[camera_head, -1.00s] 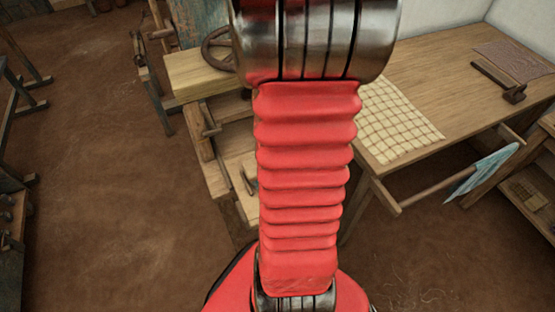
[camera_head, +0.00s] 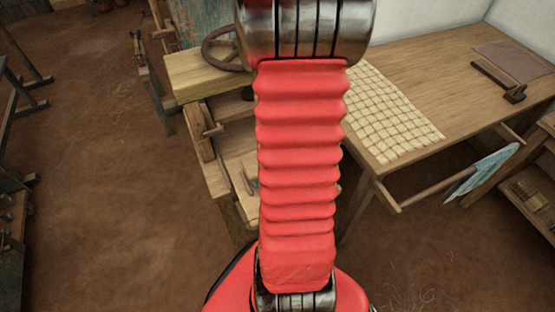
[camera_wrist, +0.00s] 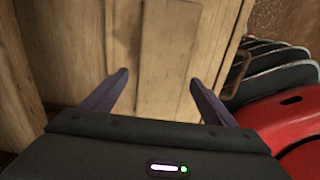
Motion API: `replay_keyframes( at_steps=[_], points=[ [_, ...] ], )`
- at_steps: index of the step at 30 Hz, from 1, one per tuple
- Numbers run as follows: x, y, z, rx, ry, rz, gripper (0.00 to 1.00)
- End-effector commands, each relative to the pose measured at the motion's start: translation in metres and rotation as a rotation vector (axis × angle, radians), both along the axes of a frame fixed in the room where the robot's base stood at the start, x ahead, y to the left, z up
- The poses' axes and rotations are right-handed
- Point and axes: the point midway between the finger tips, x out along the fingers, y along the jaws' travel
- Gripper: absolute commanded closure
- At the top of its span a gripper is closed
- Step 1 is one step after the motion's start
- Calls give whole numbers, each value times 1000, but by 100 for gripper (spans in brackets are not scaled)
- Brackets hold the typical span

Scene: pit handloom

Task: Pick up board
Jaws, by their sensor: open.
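In the wrist view, a flat, pale wooden board (camera_wrist: 168,45) with a straight-edged outline lies ahead of my gripper (camera_wrist: 158,82), against other wood. I cannot tell for sure whether it is a loose piece. My gripper is open. Its two dark fingers stand apart with nothing between them, and the wood shows beyond their tips. I cannot tell whether the tips touch it. In the head view, my red arm hides part of the wooden loom frame (camera_head: 205,165), and my gripper does not show.
A wooden table (camera_head: 420,70) stands at right with a checked cloth (camera_head: 385,115) and a dark wooden tool (camera_head: 500,82). A rod with blue cloth (camera_head: 485,170) hangs at its front. A handwheel (camera_head: 222,50) is behind my arm. Brown floor at left is open.

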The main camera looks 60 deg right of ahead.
Motion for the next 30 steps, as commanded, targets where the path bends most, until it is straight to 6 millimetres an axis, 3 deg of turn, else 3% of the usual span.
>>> replay_keyframes(
  at_steps=[9, 30],
  points=[
    [0, 0, 0, 0, 0, 0, 22],
    [0, 0, 1, -1, -1, 0, 70]
  ],
)
